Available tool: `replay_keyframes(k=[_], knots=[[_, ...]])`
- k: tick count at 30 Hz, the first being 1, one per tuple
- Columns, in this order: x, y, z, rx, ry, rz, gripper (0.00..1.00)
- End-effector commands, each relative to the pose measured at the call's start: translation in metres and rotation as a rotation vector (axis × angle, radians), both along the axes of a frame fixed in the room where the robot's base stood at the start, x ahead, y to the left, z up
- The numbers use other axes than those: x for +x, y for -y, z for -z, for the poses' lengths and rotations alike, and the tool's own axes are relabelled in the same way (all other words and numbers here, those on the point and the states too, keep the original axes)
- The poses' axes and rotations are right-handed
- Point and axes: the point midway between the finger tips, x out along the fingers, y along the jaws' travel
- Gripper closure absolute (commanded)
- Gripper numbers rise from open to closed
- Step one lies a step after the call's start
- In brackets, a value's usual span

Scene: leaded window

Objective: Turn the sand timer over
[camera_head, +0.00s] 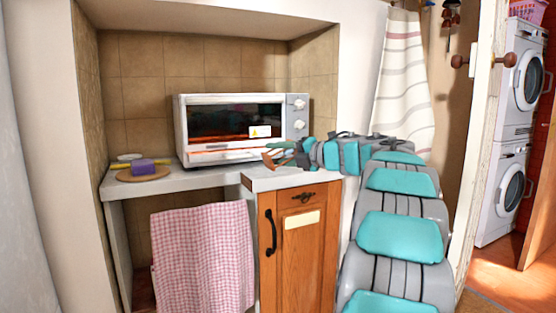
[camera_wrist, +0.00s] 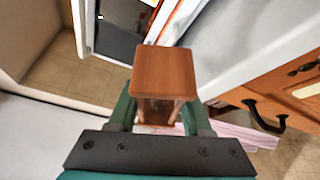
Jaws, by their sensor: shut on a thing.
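The sand timer (camera_wrist: 164,72) has a square reddish-brown wooden end plate, with short pale posts showing below it in the wrist view. My gripper (camera_wrist: 158,112) is shut on it, with one green finger on each side. The end plate hides most of the timer, and I cannot see its glass or sand. In the head view my gripper (camera_head: 287,154) reaches left over the counter's front corner, in front of the toaster oven. The timer is small and partly hidden there, and I cannot tell its exact tilt or whether it touches the counter.
A white toaster oven (camera_head: 243,126) stands behind my gripper on the pale counter (camera_head: 200,182). A purple block (camera_head: 143,166) sits on a round wooden board (camera_head: 142,176) at the left. A checked cloth (camera_head: 203,255) hangs in front, beside a wooden cabinet (camera_head: 300,250).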

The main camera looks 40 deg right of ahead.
Motion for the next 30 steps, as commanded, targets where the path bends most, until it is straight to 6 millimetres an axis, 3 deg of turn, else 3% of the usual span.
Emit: replay_keyframes(k=[30], knots=[[0.0003, -0.0015, 0.0040, -0.960, -0.069, -0.196, 1.00]])
